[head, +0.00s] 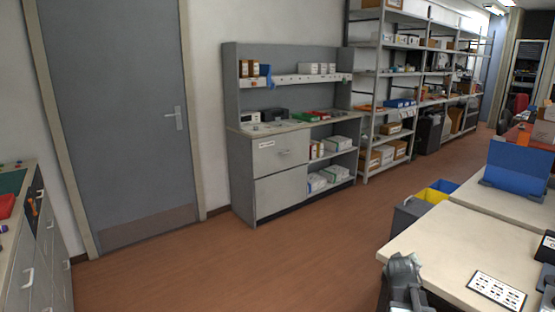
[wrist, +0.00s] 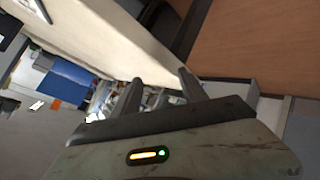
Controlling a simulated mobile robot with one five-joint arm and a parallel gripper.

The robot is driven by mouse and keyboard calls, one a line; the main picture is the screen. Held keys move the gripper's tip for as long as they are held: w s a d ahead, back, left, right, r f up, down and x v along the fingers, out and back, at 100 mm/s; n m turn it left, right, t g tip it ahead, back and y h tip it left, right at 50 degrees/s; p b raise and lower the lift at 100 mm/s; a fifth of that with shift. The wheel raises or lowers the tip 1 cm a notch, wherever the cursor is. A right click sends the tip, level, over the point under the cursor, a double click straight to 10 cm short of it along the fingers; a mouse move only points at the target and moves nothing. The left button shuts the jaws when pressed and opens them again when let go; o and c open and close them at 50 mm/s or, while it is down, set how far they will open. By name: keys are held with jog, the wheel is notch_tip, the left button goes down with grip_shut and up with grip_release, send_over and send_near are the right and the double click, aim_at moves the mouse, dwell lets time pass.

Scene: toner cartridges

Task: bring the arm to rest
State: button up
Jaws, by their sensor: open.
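My gripper (wrist: 160,88) shows in the wrist view as two dark fingers standing apart, with nothing seen between them. The wrist picture is strongly tilted. In the head view a grey part of my arm (head: 403,272) shows at the bottom, in front of the near edge of the cream-topped desk (head: 440,232). I cannot tell from the head view whether it touches the desk. The rest of the arm is out of the picture.
A sheet with dark marks (head: 496,290) lies on the desk. A grey cabinet (head: 280,180) stands by the wall. The brown floor (head: 270,255) between is clear.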

jog(key=s+a+f+m+g+y+b, duration=0.1)
jog(key=s+a+f+g+y, duration=0.3)
jog(key=a, duration=0.6)
jog(key=s+a+f+g+b, duration=0.2)
jog(key=s+a+f, duration=0.45)
jog(key=a, duration=0.35)
jog(key=s+a+f+m+g+y+b, duration=0.1)
jog(key=s+a+f+g+y, duration=0.15)
jog(key=s+a+f, duration=0.55)
notch_tip(320, 180, up, 21)
jog(key=w+a+p, duration=0.1)
jog(key=w+p, duration=0.1)
jog(key=p, duration=1.5)
jog(key=shift+w+a+f+g, duration=0.2)
jog(key=shift+w+a+g, duration=0.05)
jog(key=shift+a+g, duration=0.1)
jog(key=shift+d, duration=0.1)
jog(key=shift+c, duration=0.2)
